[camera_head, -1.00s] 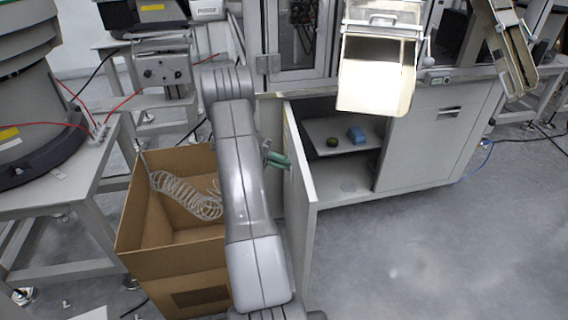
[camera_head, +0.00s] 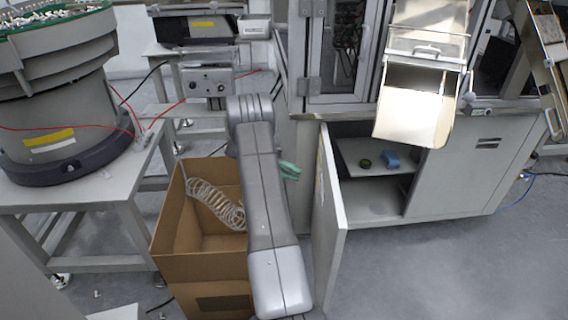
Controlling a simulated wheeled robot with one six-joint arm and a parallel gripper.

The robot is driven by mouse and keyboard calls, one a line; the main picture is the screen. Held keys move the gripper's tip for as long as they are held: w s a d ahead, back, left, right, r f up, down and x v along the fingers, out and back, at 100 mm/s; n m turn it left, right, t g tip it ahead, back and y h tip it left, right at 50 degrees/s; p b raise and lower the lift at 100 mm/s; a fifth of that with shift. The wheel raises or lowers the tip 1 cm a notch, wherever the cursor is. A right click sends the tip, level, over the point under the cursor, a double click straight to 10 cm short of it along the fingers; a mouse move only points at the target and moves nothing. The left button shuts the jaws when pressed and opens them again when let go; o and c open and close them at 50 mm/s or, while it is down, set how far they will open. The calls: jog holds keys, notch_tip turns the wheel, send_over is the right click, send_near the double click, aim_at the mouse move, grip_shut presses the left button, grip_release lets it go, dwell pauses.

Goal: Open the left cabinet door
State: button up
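The left cabinet door (camera_head: 328,215) stands swung wide open toward me, seen nearly edge-on. Behind it, the open cabinet (camera_head: 375,206) shows an inner shelf with a small dark green round thing (camera_head: 365,163) and a blue block (camera_head: 391,158). My arm crosses the middle of the view, left of the door. Only a small green part of my gripper (camera_head: 290,171) shows between the arm and the door's outer face. The rest is hidden behind the arm, so its fingers cannot be judged.
A cardboard box (camera_head: 205,262) with a clear coiled hose (camera_head: 216,202) stands left of my arm. A table with a large round feeder (camera_head: 60,110) is at the left. A pale chute (camera_head: 415,105) overhangs the cabinet. The floor at front right is clear.

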jog(key=p+v, duration=0.1)
jog(key=p, duration=0.3)
jog(key=p+v, duration=0.2)
jog(key=p, duration=0.3)
jog(key=shift+d+r, duration=0.1)
jog(key=shift+r, duration=0.15)
jog(key=shift+p, duration=0.3)
jog(key=shift+a+f+p, duration=0.2)
jog(key=shift+a+p, duration=0.05)
jog(key=shift+p, duration=0.3)
jog(key=shift+d+f+b, duration=0.25)
jog(key=shift+f+b, duration=0.05)
jog(key=shift+b, duration=1.05)
jog(key=d+b, duration=0.1)
jog(key=b, duration=0.5)
jog(key=shift+s+d+f, duration=0.15)
jog(key=shift+s+d, duration=0.05)
jog(key=shift+s, duration=0.05)
jog(key=shift+r+b+x, duration=0.2)
jog(key=shift+b+x, duration=1.05)
jog(key=shift+b, duration=0.9)
jog(key=shift+s, duration=0.1)
